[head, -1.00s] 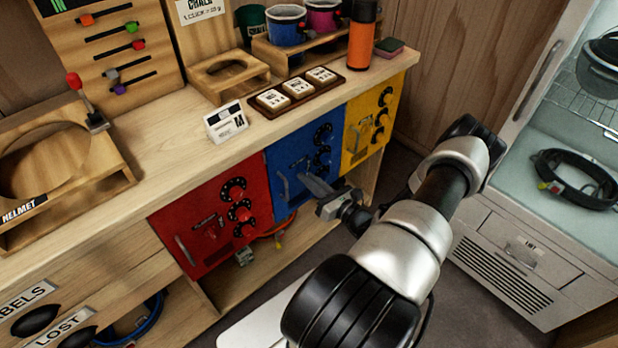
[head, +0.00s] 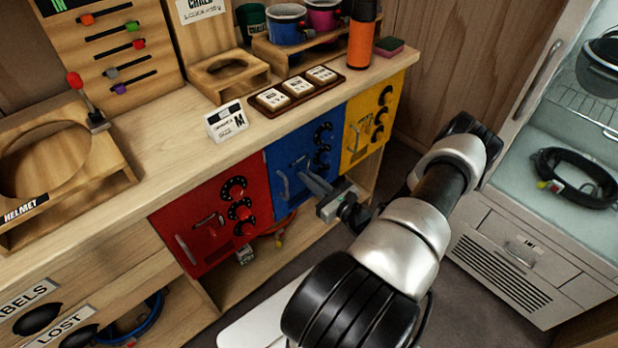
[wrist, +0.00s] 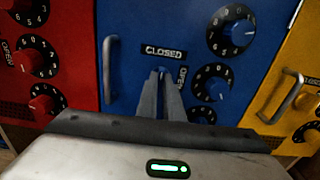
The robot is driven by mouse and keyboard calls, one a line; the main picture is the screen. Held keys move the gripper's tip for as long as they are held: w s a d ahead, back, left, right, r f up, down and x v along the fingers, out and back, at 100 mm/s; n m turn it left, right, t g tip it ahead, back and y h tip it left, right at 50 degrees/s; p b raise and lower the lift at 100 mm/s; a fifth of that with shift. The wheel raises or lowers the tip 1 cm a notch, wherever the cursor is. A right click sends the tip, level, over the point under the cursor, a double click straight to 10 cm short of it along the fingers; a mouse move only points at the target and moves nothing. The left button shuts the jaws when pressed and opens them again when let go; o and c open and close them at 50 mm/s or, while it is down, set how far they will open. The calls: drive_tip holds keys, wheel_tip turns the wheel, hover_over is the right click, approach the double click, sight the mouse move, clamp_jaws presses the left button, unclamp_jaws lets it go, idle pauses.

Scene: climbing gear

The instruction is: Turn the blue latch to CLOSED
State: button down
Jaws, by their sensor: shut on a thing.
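The blue locker door (head: 283,158) is set in the front of the wooden counter, between a red and a yellow door. It also fills the middle of the wrist view (wrist: 140,22). A CLOSED label (wrist: 164,52) sits above the latch spot, and a sideways OPEN label (wrist: 182,78) is to its right. My gripper (wrist: 164,76) is shut on the blue latch (wrist: 161,69), just below CLOSED. In the head view my gripper (head: 309,180) reaches the blue door from the right. The fingers hide most of the latch, so its exact angle is hard to tell.
A vertical handle (wrist: 109,68) is left of the latch, and numbered dials (wrist: 232,32) are to its right. The red door (head: 205,225) and yellow door (head: 365,125) flank it. A fridge-like cabinet (head: 520,250) stands at the right.

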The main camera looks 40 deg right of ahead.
drive_tip(key=c, duration=1.9)
unclamp_jaws()
drive_tip(key=s+d+p, duration=0.1)
drive_tip(key=s, duration=1.6)
drive_tip(key=shift+s+d, duration=0.15)
drive_tip(key=shift+s, duration=0.05)
drive_tip(key=shift+r, duration=0.1)
